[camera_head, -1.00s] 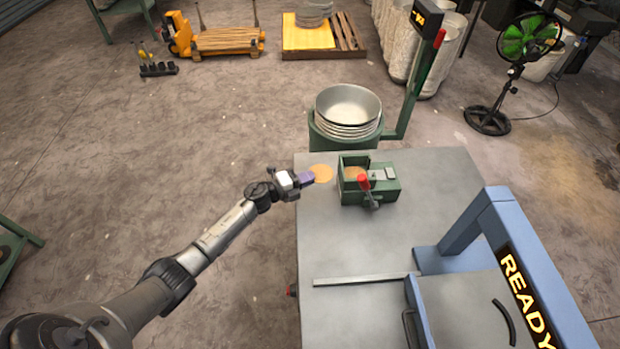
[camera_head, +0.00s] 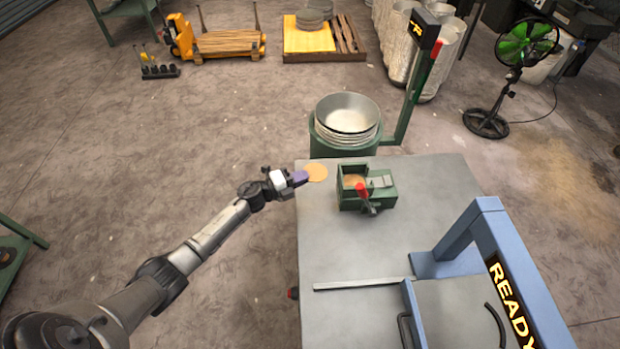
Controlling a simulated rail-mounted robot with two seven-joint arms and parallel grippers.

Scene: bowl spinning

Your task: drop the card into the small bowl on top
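A round orange-tan card (camera_head: 316,172) is at the tip of my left gripper (camera_head: 302,178), above the table's far left corner. The purple fingers look shut on its left edge. My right gripper is not in view.
A green box (camera_head: 366,188) with a red-handled lever stands on the grey table (camera_head: 350,240), right of the card, with tan material inside. A green post with a dark display (camera_head: 425,28) rises right of the bowls. A blue frame marked READY (camera_head: 515,300) is at front right.

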